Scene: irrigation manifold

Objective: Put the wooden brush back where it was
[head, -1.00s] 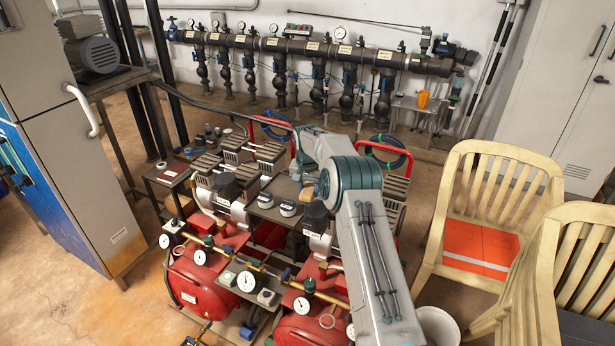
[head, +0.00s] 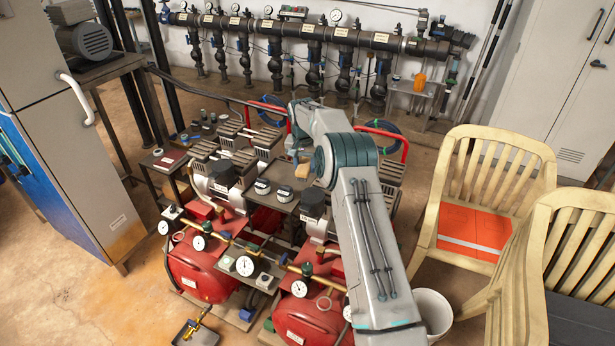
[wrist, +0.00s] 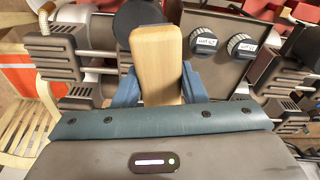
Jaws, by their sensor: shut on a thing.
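The wooden brush (wrist: 158,62) is in my gripper (wrist: 159,88), its pale flat wooden body between the two blue fingers in the wrist view. No bristles show. In the head view a small piece of the brush's wood (head: 303,170) shows beside my wrist, above the compressor units. My arm hides most of the gripper there. In the wrist view, two round labelled pots or knobs (wrist: 203,42) are just right of the brush, on a dark flat surface.
Red compressor tanks (head: 205,272) with gauges and finned motors stand below the arm. The pipe manifold (head: 310,32) runs along the back wall. Cream chairs (head: 490,170) and a white bucket (head: 432,312) are at the right. A grey cabinet (head: 75,180) is at the left. Bare floor shows front left.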

